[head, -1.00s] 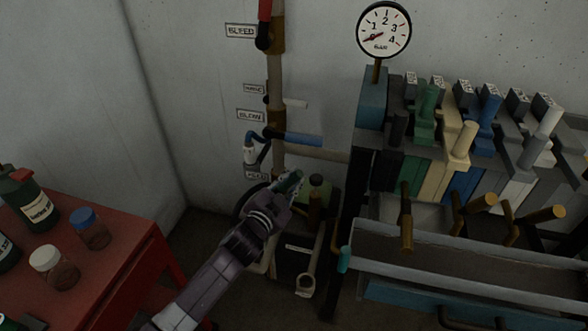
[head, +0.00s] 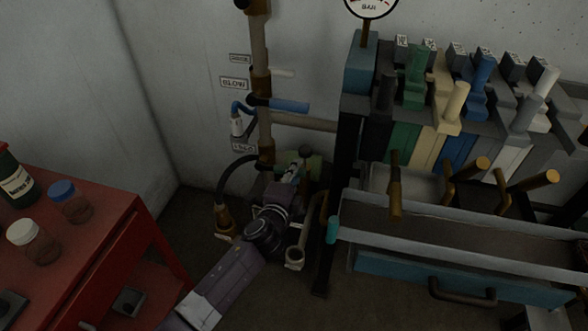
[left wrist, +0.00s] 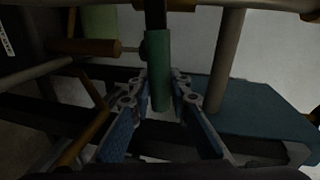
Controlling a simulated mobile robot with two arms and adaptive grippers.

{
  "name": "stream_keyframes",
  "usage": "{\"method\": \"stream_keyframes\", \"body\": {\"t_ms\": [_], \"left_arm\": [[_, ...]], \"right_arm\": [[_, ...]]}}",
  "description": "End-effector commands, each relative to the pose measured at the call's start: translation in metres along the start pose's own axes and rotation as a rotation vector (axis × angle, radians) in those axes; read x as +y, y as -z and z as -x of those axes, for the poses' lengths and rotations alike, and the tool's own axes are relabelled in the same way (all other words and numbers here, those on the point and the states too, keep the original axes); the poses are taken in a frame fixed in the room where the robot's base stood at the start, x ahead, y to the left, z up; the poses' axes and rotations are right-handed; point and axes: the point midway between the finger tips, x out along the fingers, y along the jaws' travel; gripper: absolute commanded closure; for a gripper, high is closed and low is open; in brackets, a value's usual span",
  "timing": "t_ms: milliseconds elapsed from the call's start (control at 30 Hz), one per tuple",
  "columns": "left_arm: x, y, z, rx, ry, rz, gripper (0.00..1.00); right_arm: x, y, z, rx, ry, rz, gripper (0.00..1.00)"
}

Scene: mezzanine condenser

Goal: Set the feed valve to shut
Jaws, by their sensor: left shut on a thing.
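My left gripper (head: 288,174) is low by the brown standpipe (head: 261,95), below the lowest label (head: 243,148), which is too blurred to read surely. In the left wrist view, the left gripper's fingers (left wrist: 160,105) stand on both sides of a green handle sleeve (left wrist: 158,70) and are shut on it. The handle's dark stem runs upward in that picture. In the head view, my gripper and wrist hide most of this handle and the valve body. My right gripper is in neither current view.
A blue-handled valve (head: 278,104) sits higher on the standpipe. A black hose (head: 221,187) curves down left of my gripper. The lever rack (head: 440,110) and metal trough (head: 450,225) stand right. A red table (head: 95,225) with bottles stands left. Some floor between is clear.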

Motion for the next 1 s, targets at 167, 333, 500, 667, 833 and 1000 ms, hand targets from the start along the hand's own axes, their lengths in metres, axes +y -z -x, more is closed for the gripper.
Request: {"method": "stream_keyframes", "body": {"t_ms": [167, 333, 500, 667, 833, 1000], "left_arm": [[0.0095, 0.0002, -0.0013, -0.012, -0.003, -0.063, 1.0], [0.0119, -0.0003, -0.0017, -0.018, -0.003, -0.091, 1.0], [0.0127, -0.0007, -0.0017, -0.02, -0.004, -0.101, 1.0], [0.0133, -0.001, -0.0017, -0.021, -0.005, -0.102, 1.0], [0.0137, -0.0012, -0.0016, -0.021, -0.006, -0.101, 0.76], [0.0123, -0.001, -0.0018, -0.02, -0.004, -0.099, 0.64]], "right_arm": [[0.0052, -0.0019, -0.0061, -0.001, -0.006, 0.002, 0.64], [0.0078, -0.0026, -0.0075, -0.002, -0.009, 0.004, 0.64], [0.0083, -0.0028, -0.0077, -0.002, -0.009, 0.004, 0.64], [0.0082, -0.0028, -0.0076, -0.002, -0.009, 0.003, 0.64], [0.0082, -0.0028, -0.0077, -0.002, -0.009, 0.003, 0.64], [0.008, -0.0028, -0.0076, -0.002, -0.009, 0.003, 0.64]]}}
